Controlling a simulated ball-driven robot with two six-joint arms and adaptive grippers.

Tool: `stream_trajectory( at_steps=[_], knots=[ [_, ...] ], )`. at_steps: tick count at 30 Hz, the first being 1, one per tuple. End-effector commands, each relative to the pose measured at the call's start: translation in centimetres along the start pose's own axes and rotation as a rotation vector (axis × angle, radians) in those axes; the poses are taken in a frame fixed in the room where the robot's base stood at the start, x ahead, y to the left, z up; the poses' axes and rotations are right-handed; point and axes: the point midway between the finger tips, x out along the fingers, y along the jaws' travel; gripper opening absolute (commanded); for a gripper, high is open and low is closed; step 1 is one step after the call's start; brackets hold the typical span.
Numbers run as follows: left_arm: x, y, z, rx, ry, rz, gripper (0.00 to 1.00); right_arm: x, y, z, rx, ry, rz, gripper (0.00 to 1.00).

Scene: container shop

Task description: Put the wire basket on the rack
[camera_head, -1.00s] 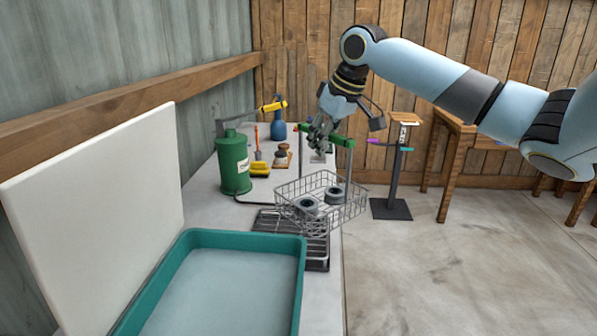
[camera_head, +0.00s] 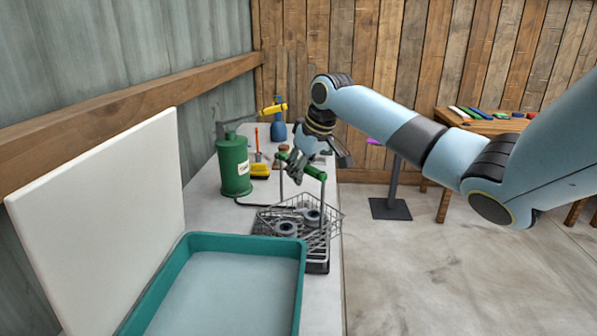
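The wire basket (camera_head: 333,232) holds two grey ring-shaped parts and has a green handle bar (camera_head: 313,171) on two upright rods. My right gripper (camera_head: 296,168) is shut on the green handle, above the basket. The basket is over the dark slatted rack (camera_head: 318,266) on the bench, covering most of it and looking slightly turned against it. I cannot tell whether the basket touches the rack. My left gripper is not in view.
A teal tub (camera_head: 303,270) of liquid stands just in front of the rack. A green canister (camera_head: 234,165), yellow brush (camera_head: 260,170) and blue bottle (camera_head: 279,132) stand behind. A white panel (camera_head: 100,220) is at left; open floor lies right.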

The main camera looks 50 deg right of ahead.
Motion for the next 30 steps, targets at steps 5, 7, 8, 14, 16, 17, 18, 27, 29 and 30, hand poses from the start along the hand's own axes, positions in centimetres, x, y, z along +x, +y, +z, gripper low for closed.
stream_trajectory(
  at_steps=[5, 7, 8, 14, 16, 17, 18, 27, 29, 30],
  knots=[
    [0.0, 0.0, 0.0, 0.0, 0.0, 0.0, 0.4, 0.1, 0.0, 0.1, 0.0, -0.001, 0.0, 0.16],
    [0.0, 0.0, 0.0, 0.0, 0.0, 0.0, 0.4, 0.1, 0.0, 0.1, 0.0, -0.001, 0.0, 0.26],
    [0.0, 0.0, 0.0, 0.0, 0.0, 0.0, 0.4, 0.1, 0.0, 0.1, 0.0, -0.001, 0.0, 0.29],
    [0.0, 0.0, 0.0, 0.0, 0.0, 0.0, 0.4, 0.1, 0.0, 0.1, 0.0, -0.001, 0.0, 0.29],
    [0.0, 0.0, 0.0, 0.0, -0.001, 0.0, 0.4, 0.0, 0.0, 0.0, 0.0, 0.0, 0.0, 0.29],
    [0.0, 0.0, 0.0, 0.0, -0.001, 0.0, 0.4, -0.1, 0.0, -0.1, 0.0, 0.0, 0.0, 0.29],
    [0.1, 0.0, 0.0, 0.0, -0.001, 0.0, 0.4, -0.4, 0.1, 0.0, -0.001, 0.0, 0.001, 0.29],
    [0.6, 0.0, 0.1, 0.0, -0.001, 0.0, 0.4, -6.3, 0.2, 0.0, -0.003, 0.001, 0.005, 0.29],
    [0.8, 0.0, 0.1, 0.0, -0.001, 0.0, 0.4, -7.7, 0.1, 0.0, -0.004, 0.001, 0.005, 0.29],
    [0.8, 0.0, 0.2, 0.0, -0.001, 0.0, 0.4, -8.5, 0.2, 0.0, -0.003, 0.001, 0.004, 0.29]
  ],
)
